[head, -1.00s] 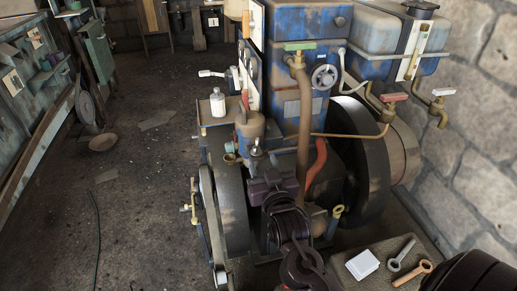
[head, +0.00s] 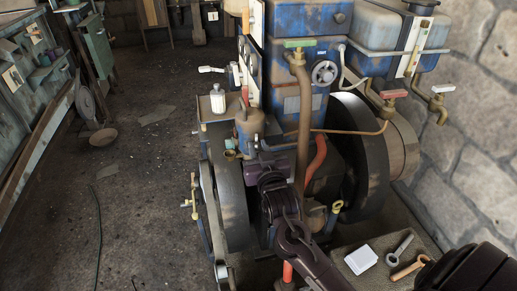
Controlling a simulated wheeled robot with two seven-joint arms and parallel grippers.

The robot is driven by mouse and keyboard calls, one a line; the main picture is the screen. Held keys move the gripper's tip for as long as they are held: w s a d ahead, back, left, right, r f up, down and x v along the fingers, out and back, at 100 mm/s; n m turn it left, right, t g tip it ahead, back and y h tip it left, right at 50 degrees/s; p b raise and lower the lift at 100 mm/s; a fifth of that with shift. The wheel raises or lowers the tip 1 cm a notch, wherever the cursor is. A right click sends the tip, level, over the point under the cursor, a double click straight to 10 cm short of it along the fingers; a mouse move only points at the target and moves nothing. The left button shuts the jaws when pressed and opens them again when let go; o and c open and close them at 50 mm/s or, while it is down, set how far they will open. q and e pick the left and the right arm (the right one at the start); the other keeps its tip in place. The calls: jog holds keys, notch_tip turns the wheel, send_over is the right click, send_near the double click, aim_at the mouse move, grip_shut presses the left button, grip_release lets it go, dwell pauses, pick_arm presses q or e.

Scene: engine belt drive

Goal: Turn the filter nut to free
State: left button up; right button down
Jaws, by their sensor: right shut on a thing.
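My right gripper (head: 256,155) reaches up from the bottom of the head view to the front of the engine. It is shut at the underside of the brown filter body (head: 249,128). The filter nut is hidden by the gripper; the jaws appear to be closed on it. My left gripper is not in view.
A brown vertical pipe (head: 304,120) stands close right of the gripper, with a red hose (head: 316,160) beside it. Flywheels (head: 228,205) flank the engine. The left floor is mostly clear.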

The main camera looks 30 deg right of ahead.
jog(key=shift+d+r+n+t+y, duration=0.15)
jog(key=shift+n+y, duration=0.25)
jog(key=shift+y, duration=0.25)
jog(key=shift+d+n+t+y, duration=0.15)
jog(key=shift+n+y, duration=0.25)
jog(key=shift+y, duration=0.25)
jog(key=shift+d+n+y+p, duration=0.15)
jog(key=shift+n+y+p, duration=0.5)
jog(key=shift+n+y, duration=0.4)
jog(key=c, duration=2.2)
grip_release()
jog(key=shift+n+y, duration=0.45)
jog(key=shift+y, duration=0.8)
jog(key=c, duration=2.2)
grip_release()
jog(key=c, duration=2.2)
grip_release()
jog(key=c, duration=1.3)
grip_release()
jog(key=shift+d, duration=0.1)
